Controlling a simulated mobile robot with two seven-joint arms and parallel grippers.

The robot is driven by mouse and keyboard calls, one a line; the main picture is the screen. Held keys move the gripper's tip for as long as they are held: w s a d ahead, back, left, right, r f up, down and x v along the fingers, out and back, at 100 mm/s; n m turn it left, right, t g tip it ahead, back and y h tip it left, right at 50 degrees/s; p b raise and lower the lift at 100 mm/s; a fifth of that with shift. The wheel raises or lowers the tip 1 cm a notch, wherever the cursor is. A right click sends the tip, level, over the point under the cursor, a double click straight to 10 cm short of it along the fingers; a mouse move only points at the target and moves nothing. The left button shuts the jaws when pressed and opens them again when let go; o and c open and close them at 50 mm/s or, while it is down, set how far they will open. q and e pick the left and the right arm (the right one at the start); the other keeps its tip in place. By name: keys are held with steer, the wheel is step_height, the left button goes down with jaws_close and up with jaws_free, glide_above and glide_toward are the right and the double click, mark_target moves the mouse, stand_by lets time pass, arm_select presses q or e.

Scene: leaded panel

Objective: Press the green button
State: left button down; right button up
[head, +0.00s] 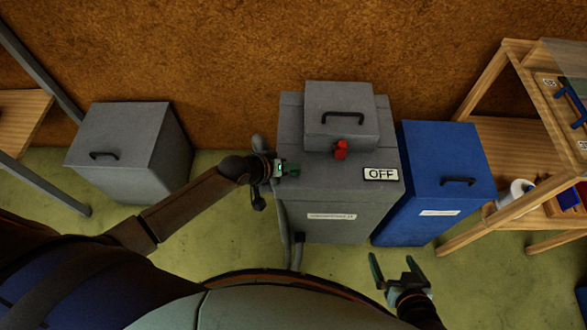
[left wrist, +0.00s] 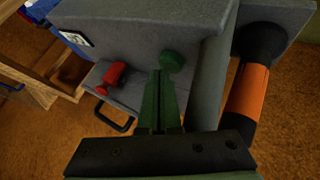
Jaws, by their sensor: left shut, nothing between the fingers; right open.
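The green button (left wrist: 172,61) is a round, mushroom-shaped knob on the grey machine (head: 340,215). In the head view, I cannot tell it apart from my left gripper (head: 290,169), which is at the left side of the machine's top. In the left wrist view, the shut, empty green fingers (left wrist: 161,75) point at the button, with their tips right by its lower left edge. I cannot tell whether they touch it. My right gripper (head: 393,262) is open and empty, low in front of the machine.
A red knob (head: 341,149) and an OFF sign (head: 380,174) are right of the left gripper. A lidded box (head: 340,110) with a handle is behind. A blue bin (head: 445,165) stands right, a grey bin (head: 130,140) left, and a wooden shelf (head: 490,80) far right.

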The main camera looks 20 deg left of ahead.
arm_select(q)
steer(key=shift+f, duration=0.25)
steer(key=shift+r, duration=0.1)
steer(key=shift+r+p, duration=1)
steer(key=shift+p, duration=0.15)
steer(key=shift+f, duration=0.1)
